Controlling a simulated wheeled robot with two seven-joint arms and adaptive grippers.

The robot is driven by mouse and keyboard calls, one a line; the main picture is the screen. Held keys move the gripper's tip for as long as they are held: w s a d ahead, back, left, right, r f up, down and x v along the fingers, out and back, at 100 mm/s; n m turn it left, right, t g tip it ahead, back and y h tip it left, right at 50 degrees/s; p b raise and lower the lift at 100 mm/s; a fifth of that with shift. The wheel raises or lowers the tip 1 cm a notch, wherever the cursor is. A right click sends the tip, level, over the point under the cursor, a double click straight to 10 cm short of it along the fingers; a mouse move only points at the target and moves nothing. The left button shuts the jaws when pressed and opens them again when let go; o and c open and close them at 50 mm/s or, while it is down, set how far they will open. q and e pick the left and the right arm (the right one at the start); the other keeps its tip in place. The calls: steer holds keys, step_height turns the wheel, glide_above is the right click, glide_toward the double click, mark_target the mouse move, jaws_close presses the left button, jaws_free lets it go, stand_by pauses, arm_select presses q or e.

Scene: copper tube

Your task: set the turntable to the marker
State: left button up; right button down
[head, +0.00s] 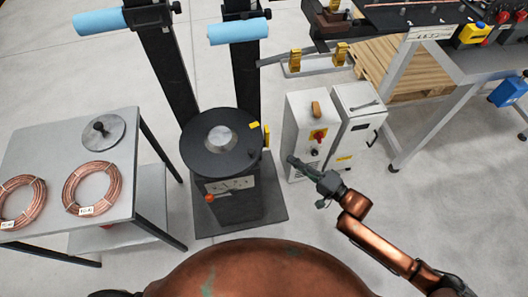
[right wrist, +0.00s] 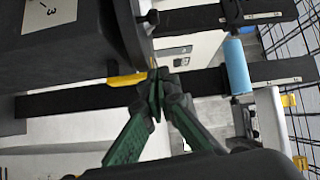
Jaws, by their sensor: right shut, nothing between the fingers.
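The turntable (head: 205,160) is a round black disc with a silver hub (head: 220,138), on a dark pedestal (head: 240,207). A yellow patch (head: 254,125) lies on its right rim, close to an upright yellow marker (head: 267,136) beside the disc. A small dark knob (head: 253,153) stands near the rim at the lower right. My right gripper (head: 292,160) is right of the disc, apart from it, shut and empty. In the right wrist view its closed fingertips (right wrist: 155,82) overlap a yellow piece (right wrist: 125,79) in the picture; contact cannot be told. My left gripper is out of view.
A grey table (head: 50,150) with copper coils (head: 93,188) stands at left. Grey cabinets (head: 308,137) stand just behind my right gripper. Posts with blue rollers (head: 238,31) rise behind the turntable. An orange-tipped lever (head: 210,198) sticks out of the pedestal.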

arm_select(q)
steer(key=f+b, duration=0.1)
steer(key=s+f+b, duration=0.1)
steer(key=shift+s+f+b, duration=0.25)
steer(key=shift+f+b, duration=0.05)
steer(key=shift+b, duration=0.1)
arm_select(e)
steer(key=w+a, duration=0.3)
steer(key=a, duration=0.8)
steer(key=shift+w+f+m, duration=0.15)
steer(key=shift+f+m, duration=0.05)
steer(key=shift+m, duration=0.1)
